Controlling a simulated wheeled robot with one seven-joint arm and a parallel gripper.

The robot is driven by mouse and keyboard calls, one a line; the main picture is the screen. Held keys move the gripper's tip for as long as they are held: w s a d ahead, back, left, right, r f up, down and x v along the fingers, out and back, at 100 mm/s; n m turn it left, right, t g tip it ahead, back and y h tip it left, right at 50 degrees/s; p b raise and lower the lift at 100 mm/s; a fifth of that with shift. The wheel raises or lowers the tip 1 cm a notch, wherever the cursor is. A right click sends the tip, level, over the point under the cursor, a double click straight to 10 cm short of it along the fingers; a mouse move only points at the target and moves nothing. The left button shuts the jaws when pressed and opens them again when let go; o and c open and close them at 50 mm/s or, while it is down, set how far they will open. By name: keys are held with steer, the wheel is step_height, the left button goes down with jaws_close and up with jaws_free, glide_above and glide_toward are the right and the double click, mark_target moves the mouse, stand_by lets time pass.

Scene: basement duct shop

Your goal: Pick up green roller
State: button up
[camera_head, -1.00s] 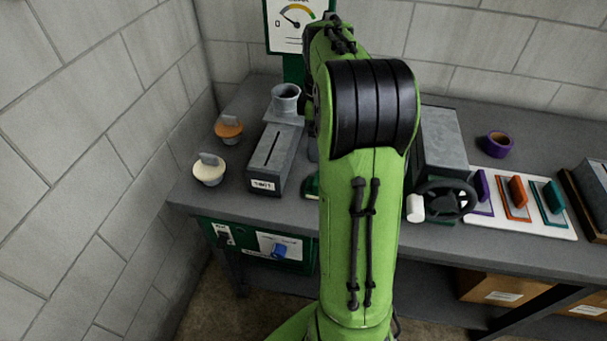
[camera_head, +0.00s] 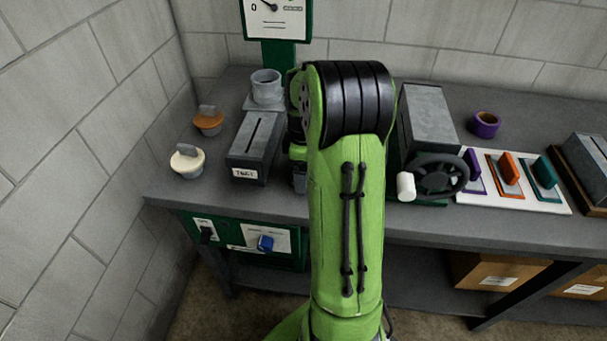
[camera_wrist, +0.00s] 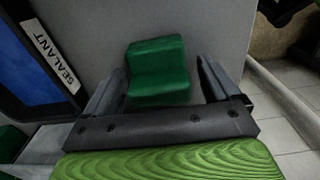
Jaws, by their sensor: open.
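A dark green block-like piece (camera_wrist: 158,52), which may be the green roller, sits on the grey bench top in the wrist view. My gripper (camera_wrist: 160,70) is open, with one finger on each side of this piece. Gaps show between the piece and both fingers, so they seem apart from it. In the head view my arm hides most of the gripper and the green piece.
A blue sealant tray (camera_wrist: 35,60) lies left in the wrist view. A grey slotted box (camera_head: 255,140), a cream-lidded pot (camera_head: 187,162) and an orange-lidded pot (camera_head: 208,122) stand left of my arm. A handwheel (camera_head: 438,177) is right, near the bench's front edge.

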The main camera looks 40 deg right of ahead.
steer(key=c, duration=1.1)
step_height(320, 180, up, 10)
steer(key=p, duration=0.3)
